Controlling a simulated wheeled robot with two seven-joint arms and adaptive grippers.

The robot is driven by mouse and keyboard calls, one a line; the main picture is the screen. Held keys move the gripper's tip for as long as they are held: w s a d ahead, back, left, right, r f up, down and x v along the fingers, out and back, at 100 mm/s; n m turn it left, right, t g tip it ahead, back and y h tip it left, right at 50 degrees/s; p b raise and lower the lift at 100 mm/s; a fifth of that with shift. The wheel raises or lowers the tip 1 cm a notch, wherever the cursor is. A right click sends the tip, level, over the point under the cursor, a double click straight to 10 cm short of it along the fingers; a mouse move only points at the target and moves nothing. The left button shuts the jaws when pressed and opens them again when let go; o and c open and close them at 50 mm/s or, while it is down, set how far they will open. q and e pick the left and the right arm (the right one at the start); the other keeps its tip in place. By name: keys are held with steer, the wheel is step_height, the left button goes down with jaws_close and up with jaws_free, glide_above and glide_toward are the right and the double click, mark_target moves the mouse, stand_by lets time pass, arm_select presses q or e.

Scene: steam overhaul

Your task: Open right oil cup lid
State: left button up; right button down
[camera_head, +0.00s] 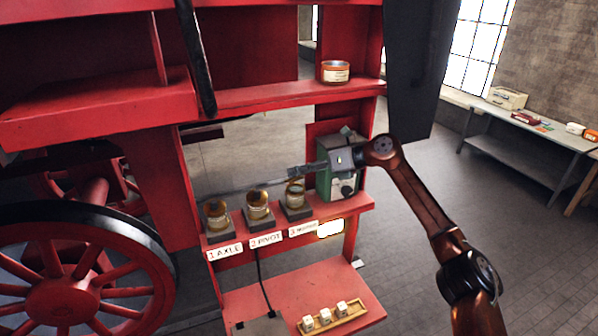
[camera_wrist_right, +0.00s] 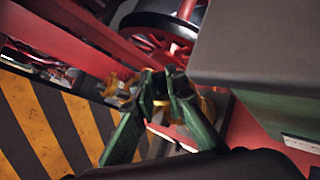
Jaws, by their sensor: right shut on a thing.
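Three glass oil cups stand in a row on a red shelf. The right oil cup (camera_head: 296,199) is above the third label. The middle cup (camera_head: 259,211) and the left cup (camera_head: 217,221) show brass-brown lids that look raised. My right gripper (camera_head: 297,173) reaches in from the right, just above the right cup. In the right wrist view its green fingers (camera_wrist_right: 168,84) are closed together in front of the cup's brass rim (camera_wrist_right: 206,108). They appear to pinch the right cup's lid, which they mostly hide; its angle cannot be told. My left gripper is out of view.
A green box-shaped device (camera_head: 325,187) stands just right of the right cup, close behind my gripper. A wooden tray (camera_head: 352,322) with small white blocks lies on the lower shelf. Open floor lies to the right.

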steer(key=shift+w, duration=0.1)
stand_by(0.3)
steer(key=c, duration=1.9)
jaws_free()
steer(key=shift+c, duration=0.2)
